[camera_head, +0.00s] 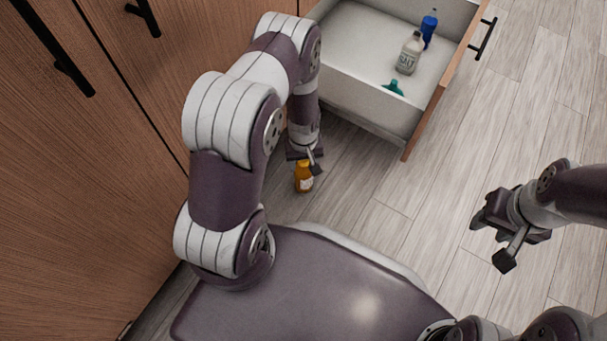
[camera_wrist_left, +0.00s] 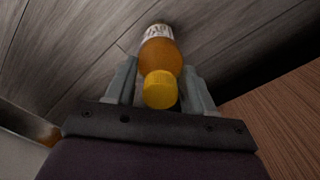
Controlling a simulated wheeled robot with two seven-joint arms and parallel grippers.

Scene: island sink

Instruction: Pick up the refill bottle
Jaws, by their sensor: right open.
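The orange bottle (camera_head: 304,181), which I take as the refill bottle, is at my left gripper (camera_head: 304,158), low beside the open drawer. In the left wrist view the bottle (camera_wrist_left: 160,58) shows a yellow cap (camera_wrist_left: 160,89) facing the camera and a white label further down. The two fingers of the left gripper (camera_wrist_left: 161,82) stand partly closed on either side of it, close against its sides. Whether its base touches the floor I cannot tell. My right gripper (camera_head: 492,237) is open and empty, over the floor at the right.
An open white drawer (camera_head: 350,95) holds a white bottle marked SALT (camera_head: 409,54), a blue bottle (camera_head: 429,27) and a teal item (camera_head: 393,88). Wooden cabinet fronts (camera_head: 110,130) stand on the left. The wood floor (camera_head: 400,200) between the grippers is clear.

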